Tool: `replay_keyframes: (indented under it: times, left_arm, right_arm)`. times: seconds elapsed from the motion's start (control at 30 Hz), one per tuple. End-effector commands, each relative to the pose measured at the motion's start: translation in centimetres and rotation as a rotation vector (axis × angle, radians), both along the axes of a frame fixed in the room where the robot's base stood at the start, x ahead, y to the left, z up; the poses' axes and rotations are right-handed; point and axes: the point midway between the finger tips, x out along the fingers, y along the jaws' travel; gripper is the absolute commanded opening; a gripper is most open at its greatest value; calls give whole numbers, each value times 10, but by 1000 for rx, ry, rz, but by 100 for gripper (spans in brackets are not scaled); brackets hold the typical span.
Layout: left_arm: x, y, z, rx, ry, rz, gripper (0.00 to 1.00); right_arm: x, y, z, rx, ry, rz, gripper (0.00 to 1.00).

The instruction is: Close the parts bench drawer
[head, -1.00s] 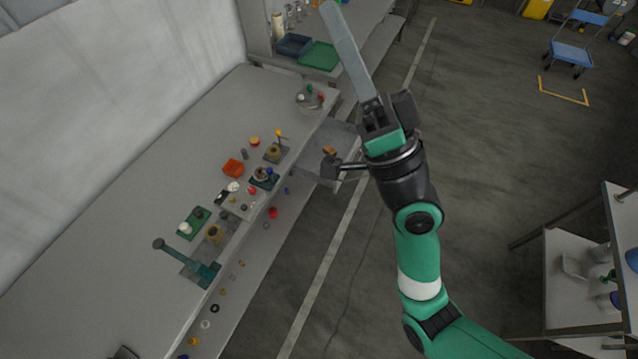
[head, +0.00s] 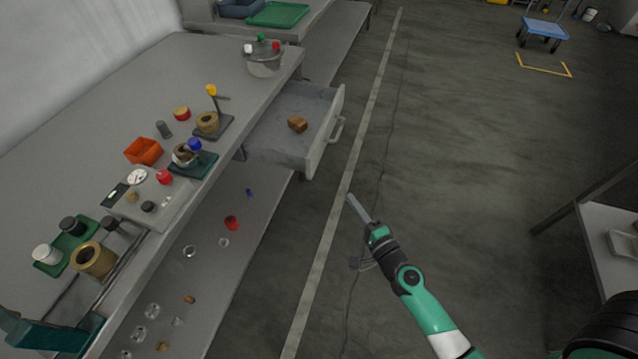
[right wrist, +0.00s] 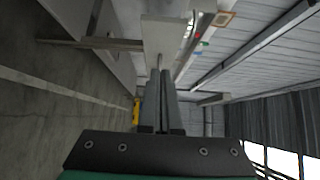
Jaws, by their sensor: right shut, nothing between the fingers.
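The parts bench drawer (head: 275,148) is pulled out from the right side of the grey bench in the head view. A small brown block (head: 297,124) lies in it. Its front carries a bar handle (head: 337,130) facing the aisle. My right gripper (head: 353,202) is shut and empty, in front of the drawer and apart from it, with its fingers pointing up and left in the picture. In the right wrist view the closed fingers (right wrist: 161,92) point towards a pale panel (right wrist: 165,34) that looks like the drawer front. My left gripper is not in view.
A lower shelf (head: 215,265) with loose parts runs beneath. A shelf rack (head: 600,215) stands at the right.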

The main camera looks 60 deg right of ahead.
Motion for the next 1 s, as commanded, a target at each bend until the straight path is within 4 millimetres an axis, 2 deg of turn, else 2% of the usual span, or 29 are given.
replay_keyframes:
  times: [0.17,0.27,0.67,0.8,1.0]
  left_arm:
    - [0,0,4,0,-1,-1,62]
    - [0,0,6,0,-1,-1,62]
    - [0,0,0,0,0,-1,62]
    - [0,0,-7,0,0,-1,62]
    - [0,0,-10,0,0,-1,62]
  right_arm:
    - [6,-3,4,-2,-2,1,0]
    - [17,-9,5,-2,-4,1,0]
    - [91,-49,3,-3,-4,2,0]
    - [113,-41,2,-2,-4,6,0]
    - [127,-37,3,-3,-3,3,0]
